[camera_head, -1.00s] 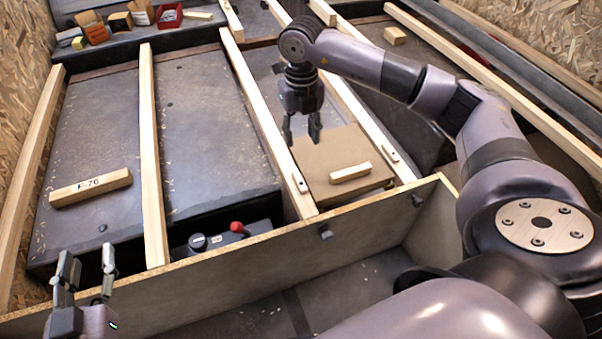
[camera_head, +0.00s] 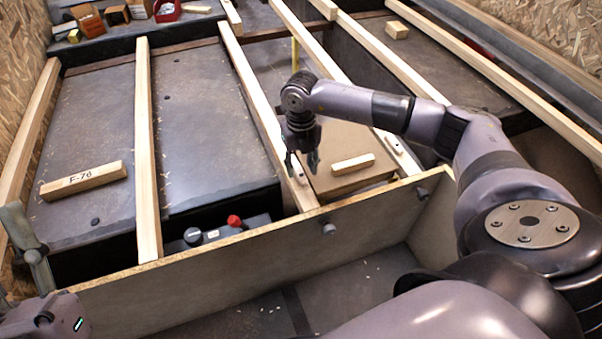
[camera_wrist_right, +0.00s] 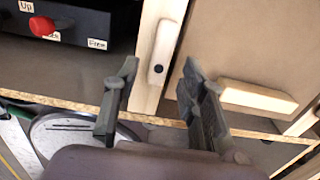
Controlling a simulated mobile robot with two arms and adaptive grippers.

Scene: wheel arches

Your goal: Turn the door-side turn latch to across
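A small pale wooden turn latch (camera_wrist_right: 165,48) with a dark pivot lies lengthwise along a wooden beam in the right wrist view. In the head view, this latch (camera_head: 298,174) is partly hidden by my right gripper (camera_head: 302,163). A second similar latch (camera_head: 394,146) lies along the beam on the other side of the brown panel (camera_head: 345,140). I cannot tell which is door-side. My right gripper also shows in the wrist view (camera_wrist_right: 158,72); it is open and empty, its fingers to either side of the first latch. My left gripper (camera_head: 22,265) is open and empty at bottom left, partly cut off.
A wooden handle block (camera_head: 353,163) sits on the panel. A plywood wall (camera_head: 270,255) with dark knobs runs in front. A control box with a red knob (camera_head: 235,221) sits left of the latch beam. A block marked F-76 (camera_head: 83,181) lies left.

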